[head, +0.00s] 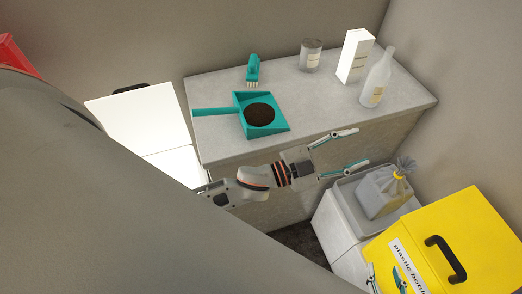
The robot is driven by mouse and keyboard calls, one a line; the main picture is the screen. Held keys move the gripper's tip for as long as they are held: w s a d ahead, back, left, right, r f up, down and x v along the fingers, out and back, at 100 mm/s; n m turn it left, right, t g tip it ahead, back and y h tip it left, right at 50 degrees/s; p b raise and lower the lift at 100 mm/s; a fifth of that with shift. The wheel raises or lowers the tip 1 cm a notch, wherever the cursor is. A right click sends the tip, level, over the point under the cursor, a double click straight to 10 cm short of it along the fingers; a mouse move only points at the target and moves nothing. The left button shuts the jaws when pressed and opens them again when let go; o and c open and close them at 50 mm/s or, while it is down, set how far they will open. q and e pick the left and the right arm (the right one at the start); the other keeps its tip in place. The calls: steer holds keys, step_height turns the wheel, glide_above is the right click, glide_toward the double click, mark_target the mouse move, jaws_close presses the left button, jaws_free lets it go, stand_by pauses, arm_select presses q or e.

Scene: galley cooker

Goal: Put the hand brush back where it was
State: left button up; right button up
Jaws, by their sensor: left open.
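The teal hand brush (253,68) stands on the grey worktop (310,98) near the back wall, with its pale bristles toward the front. Just in front of it lies a teal dustpan (283,122) with a dark brown heap in it and its handle pointing left. My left gripper (362,147) is open and empty, at the worktop's front edge in the picture, right of and below the dustpan, well apart from the brush. My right gripper (386,277) shows only its fingertips at the bottom, in front of the yellow box; they look apart with nothing between them.
A can (311,56), a white carton (355,56) and a pale bottle (378,80) stand at the worktop's right. Below are a grey bin (345,208) with a tied bag (382,193) and a yellow box (465,225). White panels (145,120) lie left.

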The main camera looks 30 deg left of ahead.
arm_select(q)
steer(key=s+a+f+n+g+y, duration=0.2)
steer(key=s+a+f+n+y, duration=0.3)
steer(key=f, duration=0.7)
steer(key=s+a+f+n+g+y, duration=0.2)
steer(key=s+a+f+n+y, duration=0.3)
steer(key=s+a+f, duration=0.5)
step_height(320, 180, down, 3)
steer(key=shift+a+r+n, duration=0.2)
steer(key=shift+a+n, duration=0.3)
steer(key=shift+a, duration=0.6)
